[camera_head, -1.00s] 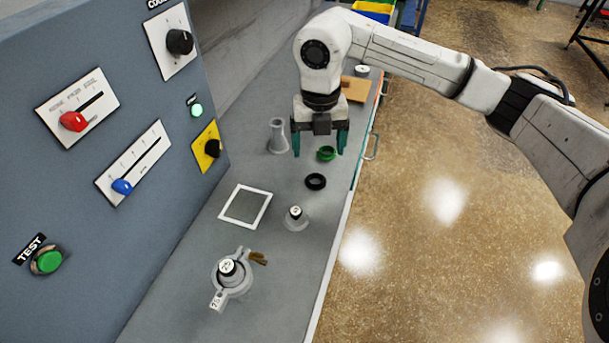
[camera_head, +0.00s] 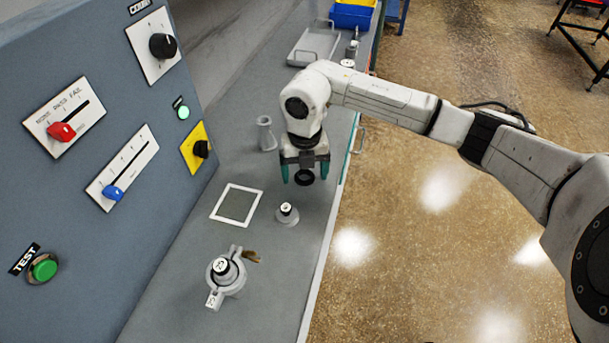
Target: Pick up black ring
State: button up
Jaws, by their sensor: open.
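The black ring (camera_head: 304,178) lies flat on the grey bench, partly under my gripper. My gripper (camera_head: 305,174) points down with its two green fingers apart, one showing at each side of the ring. It is open. I cannot tell how high the fingertips are above the bench. The green ring seen earlier is hidden behind my gripper and wrist.
A grey flask (camera_head: 266,134) stands just left of my gripper. A white square frame (camera_head: 237,203), a small weight on a base (camera_head: 287,214) and a clamped fitting (camera_head: 225,275) are nearer. The control panel (camera_head: 85,200) rises at left. A tray (camera_head: 314,44) lies farther back.

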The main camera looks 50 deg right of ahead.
aim_at(307, 176)
jog(key=c, duration=1.1)
jog(key=shift+r, duration=0.1)
jog(key=shift+r, duration=0.45)
jog(key=r, duration=0.1)
jog(key=r+b, duration=0.1)
jog(key=r, duration=0.1)
jog(key=shift+s, duration=0.35)
jog(key=s+a+r, duration=0.1)
jog(key=s+r, duration=0.2)
jog(key=s, duration=0.1)
jog(key=s+a+r+b, duration=0.1)
jog(key=s+r, duration=0.2)
jog(key=s, duration=0.1)
jog(key=s+r+b, duration=0.1)
jog(key=s+r, duration=0.2)
jog(key=s, duration=0.2)
jog(key=shift+a, duration=0.4)
